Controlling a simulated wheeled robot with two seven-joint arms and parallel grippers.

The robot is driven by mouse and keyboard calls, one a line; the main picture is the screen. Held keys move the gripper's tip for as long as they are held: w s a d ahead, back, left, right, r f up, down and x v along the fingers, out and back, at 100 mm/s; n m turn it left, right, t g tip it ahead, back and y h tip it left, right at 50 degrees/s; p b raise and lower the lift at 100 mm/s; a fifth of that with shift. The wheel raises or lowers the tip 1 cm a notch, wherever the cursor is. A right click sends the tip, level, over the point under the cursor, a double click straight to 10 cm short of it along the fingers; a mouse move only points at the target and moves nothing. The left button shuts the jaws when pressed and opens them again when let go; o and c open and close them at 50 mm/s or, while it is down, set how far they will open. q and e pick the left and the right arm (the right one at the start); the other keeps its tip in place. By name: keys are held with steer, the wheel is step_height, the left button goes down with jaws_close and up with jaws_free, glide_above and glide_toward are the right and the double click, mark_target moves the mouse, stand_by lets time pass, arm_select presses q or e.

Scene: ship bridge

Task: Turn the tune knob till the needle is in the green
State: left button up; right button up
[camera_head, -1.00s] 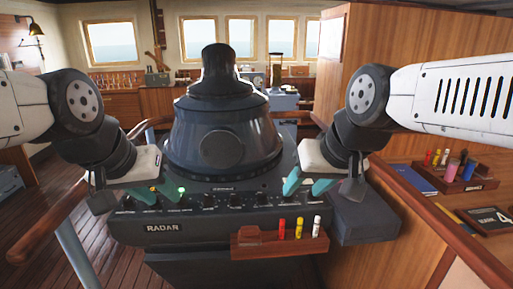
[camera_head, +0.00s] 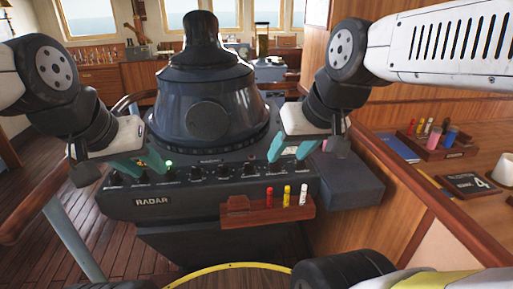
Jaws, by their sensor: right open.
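The radar console (camera_head: 152,201) stands in front of me with a black domed hood on top. A row of small dark knobs (camera_head: 223,171) runs along its sloped front panel. The knob labels are too small to read, so I cannot tell which is the tune knob. I cannot make out a needle or green band. My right gripper (camera_head: 287,156) is open, its teal fingers over the right end of the panel, hiding part of it. My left gripper (camera_head: 141,168) looks open and empty over the panel's left end, beside a lit green lamp (camera_head: 169,163).
A wooden rack (camera_head: 238,219) with red, yellow and white markers juts from the console's front right. A wooden counter at right carries a pen tray (camera_head: 447,146), a blue book (camera_head: 397,147) and a number sign (camera_head: 471,184).

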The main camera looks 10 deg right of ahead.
steer(key=w+a+n+g, duration=0.2)
steer(key=w+a+n, duration=0.1)
steer(key=w+n, duration=0.4)
steer(key=n+g+h, duration=0.2)
steer(key=n+g, duration=0.2)
steer(key=n, duration=1.2)
glide_above(223, 165)
step_height(223, 165, down, 7)
steer(key=shift+s+d+r, duration=0.15)
steer(key=shift+r, duration=0.05)
steer(key=shift+f+n, duration=0.25)
steer(key=shift+n, duration=0.05)
steer(key=shift+a+f, duration=0.2)
steer(key=shift+f, duration=0.15)
step_height(223, 165, down, 7)
steer(key=shift+c, duration=0.2)
jaws_close()
